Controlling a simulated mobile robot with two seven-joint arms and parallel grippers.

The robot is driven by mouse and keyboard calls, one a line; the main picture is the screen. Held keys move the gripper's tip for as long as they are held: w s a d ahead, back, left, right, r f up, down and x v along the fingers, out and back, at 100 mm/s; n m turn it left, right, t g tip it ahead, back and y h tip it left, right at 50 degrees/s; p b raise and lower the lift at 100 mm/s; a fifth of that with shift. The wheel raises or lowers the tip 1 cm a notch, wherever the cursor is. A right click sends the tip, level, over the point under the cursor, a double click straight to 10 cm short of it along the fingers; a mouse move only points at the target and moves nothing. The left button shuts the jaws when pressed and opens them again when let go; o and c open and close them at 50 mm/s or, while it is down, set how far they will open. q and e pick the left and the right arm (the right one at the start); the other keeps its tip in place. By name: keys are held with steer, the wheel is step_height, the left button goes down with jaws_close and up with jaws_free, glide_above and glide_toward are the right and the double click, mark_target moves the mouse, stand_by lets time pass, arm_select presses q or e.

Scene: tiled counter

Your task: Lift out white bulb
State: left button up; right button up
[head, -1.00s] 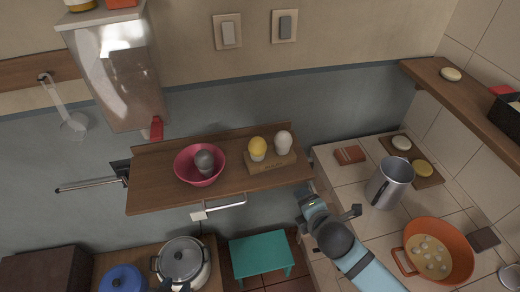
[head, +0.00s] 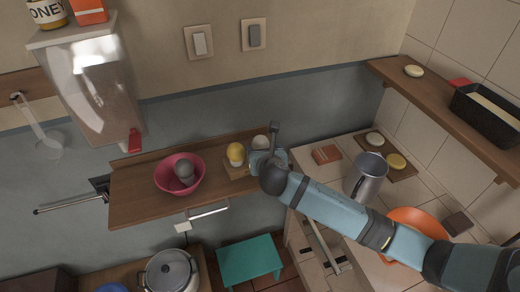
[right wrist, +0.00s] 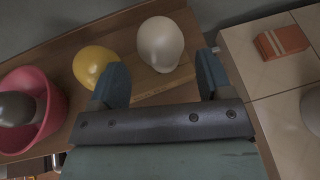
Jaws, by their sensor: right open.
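The white bulb (head: 261,142) stands upright in a small wooden holder (head: 236,171) on the wall shelf, partly hidden by my right gripper in the head view. It shows clearly in the right wrist view (right wrist: 160,44), just beyond the fingertips. A yellow bulb (head: 236,153) stands beside it to the left in the same holder; it also shows in the right wrist view (right wrist: 94,66). My right gripper (right wrist: 160,78) is open and empty, its fingers apart and pointing toward the white bulb. My left gripper is not in view.
A pink bowl (head: 165,183) with a grey bulb (head: 184,172) in it sits left on the shelf (head: 135,205). A metal pitcher (head: 368,177), a brick-coloured block (head: 326,154) and an orange pan (head: 415,217) stand on the tiled counter at right.

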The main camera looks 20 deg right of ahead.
mark_target(261, 145)
steer(key=x, duration=0.6)
steer(key=shift+s, duration=0.1)
steer(key=shift+c, duration=0.4)
steer(key=c, duration=0.6)
